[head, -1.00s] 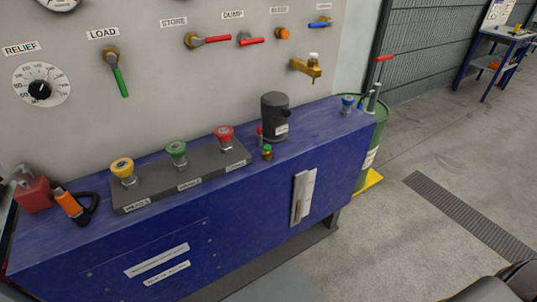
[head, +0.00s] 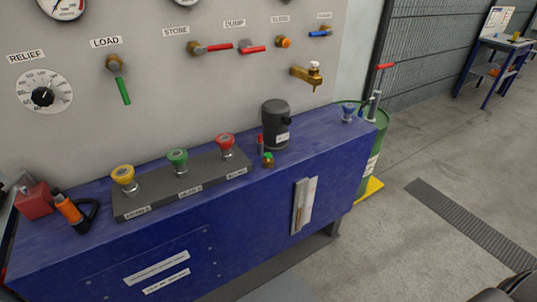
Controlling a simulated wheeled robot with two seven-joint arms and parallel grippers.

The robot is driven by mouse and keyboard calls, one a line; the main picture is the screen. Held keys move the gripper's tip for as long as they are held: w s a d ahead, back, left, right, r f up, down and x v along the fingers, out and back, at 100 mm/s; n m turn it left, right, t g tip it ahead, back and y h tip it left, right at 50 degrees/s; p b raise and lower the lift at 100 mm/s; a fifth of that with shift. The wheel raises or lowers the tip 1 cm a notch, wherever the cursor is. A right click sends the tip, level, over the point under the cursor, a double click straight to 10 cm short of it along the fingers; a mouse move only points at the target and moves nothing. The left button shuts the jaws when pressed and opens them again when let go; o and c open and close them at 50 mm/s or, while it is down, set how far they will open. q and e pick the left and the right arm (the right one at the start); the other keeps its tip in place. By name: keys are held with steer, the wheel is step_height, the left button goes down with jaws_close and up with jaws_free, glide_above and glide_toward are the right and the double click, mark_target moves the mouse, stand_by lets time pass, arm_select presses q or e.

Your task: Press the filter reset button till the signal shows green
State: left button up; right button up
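A black filter-like canister (head: 276,126) with a small white label stands upright on the blue bench. A small red upright piece (head: 261,144) is beside its left side. A small green-topped fitting (head: 267,158) with a brownish lower part sits just in front of it. I cannot tell which of these small parts is the reset button or the signal. Neither of my grippers is in view, and nothing is touching the canister or these parts.
A dark strip holds yellow (head: 123,174), green (head: 178,157) and red (head: 225,141) knobs. A brass tap (head: 308,73) juts from the panel above the bench (head: 70,235). A red box (head: 35,200) and orange-black tool (head: 70,209) lie left. Floor at right is mostly clear.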

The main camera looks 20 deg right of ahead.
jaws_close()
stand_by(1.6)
